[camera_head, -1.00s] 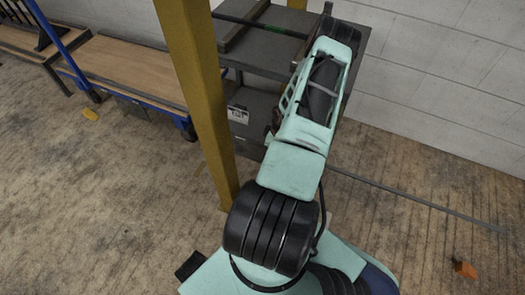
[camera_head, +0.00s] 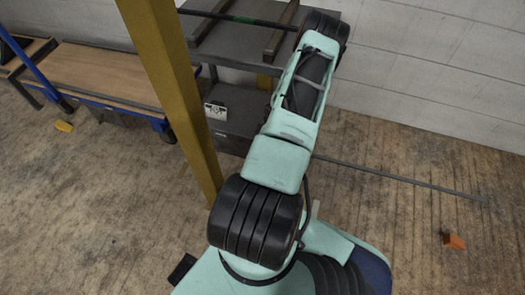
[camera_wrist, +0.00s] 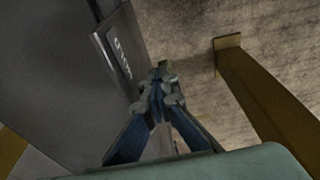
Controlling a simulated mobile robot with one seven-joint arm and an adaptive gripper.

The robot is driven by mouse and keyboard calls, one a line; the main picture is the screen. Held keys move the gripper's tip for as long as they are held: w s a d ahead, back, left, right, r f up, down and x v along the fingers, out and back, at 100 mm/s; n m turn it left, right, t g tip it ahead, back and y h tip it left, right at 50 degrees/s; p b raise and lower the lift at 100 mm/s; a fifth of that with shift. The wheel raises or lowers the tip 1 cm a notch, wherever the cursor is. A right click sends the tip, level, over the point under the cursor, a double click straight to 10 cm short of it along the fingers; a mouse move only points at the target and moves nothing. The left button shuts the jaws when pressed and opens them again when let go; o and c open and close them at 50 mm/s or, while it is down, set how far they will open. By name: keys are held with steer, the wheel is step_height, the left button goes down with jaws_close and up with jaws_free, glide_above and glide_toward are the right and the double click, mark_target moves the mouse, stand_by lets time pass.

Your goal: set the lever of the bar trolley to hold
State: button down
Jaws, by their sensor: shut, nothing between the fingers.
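The grey bar trolley (camera_head: 232,45) stands against the wall behind my arm, with dark bars across its top. A small pale label plate (camera_head: 215,112) is on its front side. In the wrist view a dark plate with white marks (camera_wrist: 122,58) is just ahead and left of my gripper (camera_wrist: 160,72), too blurred to read. The fingers are together and empty, near the plate's lower edge; I cannot tell whether they touch it. I cannot make out the lever or its setting. My gripper is hidden behind my arm in the head view.
A yellow post (camera_head: 168,85) stands in front of the trolley, left of my arm; its foot may be the one at right in the wrist view (camera_wrist: 265,100). A blue-framed wooden cart (camera_head: 110,75) is at left. A thin grey bar (camera_head: 400,181) and an orange block (camera_head: 453,241) are at right.

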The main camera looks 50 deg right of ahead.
steer(key=shift+s+f, duration=0.5)
steer(key=shift+s, duration=0.3)
step_height(320, 180, up, 8)
steer(key=shift+w+d+r, duration=0.15)
steer(key=shift+d+r, duration=0.05)
stand_by(0.4)
